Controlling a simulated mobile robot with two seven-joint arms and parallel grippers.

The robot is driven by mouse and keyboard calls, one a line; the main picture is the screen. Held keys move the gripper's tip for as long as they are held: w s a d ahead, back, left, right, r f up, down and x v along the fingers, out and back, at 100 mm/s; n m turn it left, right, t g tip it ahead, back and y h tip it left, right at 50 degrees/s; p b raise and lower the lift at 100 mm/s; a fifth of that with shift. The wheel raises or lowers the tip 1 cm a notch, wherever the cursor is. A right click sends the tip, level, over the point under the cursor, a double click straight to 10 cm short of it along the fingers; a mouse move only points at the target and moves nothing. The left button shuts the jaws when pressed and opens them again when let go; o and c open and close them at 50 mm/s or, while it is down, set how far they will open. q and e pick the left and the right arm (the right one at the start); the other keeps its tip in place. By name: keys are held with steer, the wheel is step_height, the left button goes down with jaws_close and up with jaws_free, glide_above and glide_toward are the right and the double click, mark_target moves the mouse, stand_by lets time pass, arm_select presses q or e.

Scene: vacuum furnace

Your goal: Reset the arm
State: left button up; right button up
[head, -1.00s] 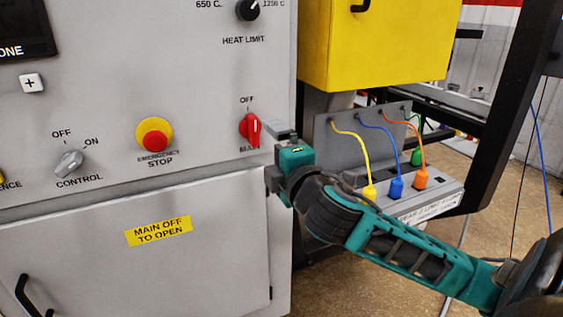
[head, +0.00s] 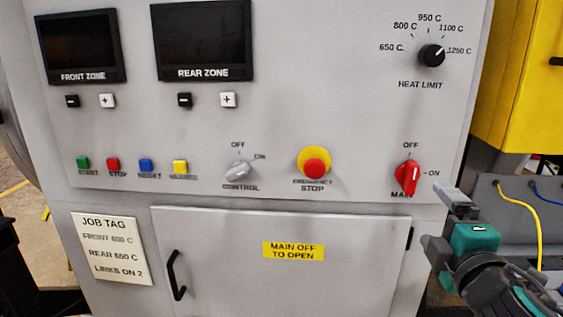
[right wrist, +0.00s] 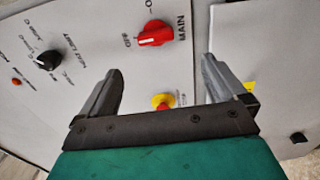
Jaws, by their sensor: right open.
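My right gripper (head: 440,215) is open and empty, just right of and below the red MAIN switch (head: 408,177) and apart from it. In the right wrist view its two fingers (right wrist: 160,66) stand wide apart, with the MAIN switch (right wrist: 156,33) beyond them. The switch handle appears to point toward its OFF mark. My left gripper is not in view.
The grey furnace panel carries an emergency stop (head: 314,166), a control knob (head: 238,170), a heat limit knob (head: 431,55) and several coloured buttons. A closed door (head: 215,235) with a black handle (head: 174,275) is below. A yellow box (head: 520,90) is at right.

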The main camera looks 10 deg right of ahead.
steer(key=s+a+f+m+g+y, duration=0.1)
steer(key=s+a+f+m+g, duration=0.1)
steer(key=f, duration=0.8)
steer(key=s+a+f+m+g+y, duration=0.2)
steer(key=s+a+f+m, duration=0.1)
steer(key=f, duration=0.7)
steer(key=s+a+f+m+g+y, duration=0.1)
steer(key=a+f+m, duration=0.3)
steer(key=f, duration=0.5)
steer(key=shift+s+a+f+g+y, duration=0.4)
steer(key=shift+s+y, duration=0.2)
steer(key=shift+s, duration=0.25)
steer(key=s+a+f+m, duration=0.1)
steer(key=f, duration=0.1)
steer(key=s+a+f+m, duration=0.1)
steer(key=s+a, duration=0.1)
steer(key=s+a+f+m, duration=0.1)
steer(key=s+f, duration=0.1)
steer(key=shift+s+a+f+m+g+y, duration=0.1)
steer(key=shift+a+f+m+g+y, duration=0.05)
steer(key=shift+f+m+g+y, duration=0.25)
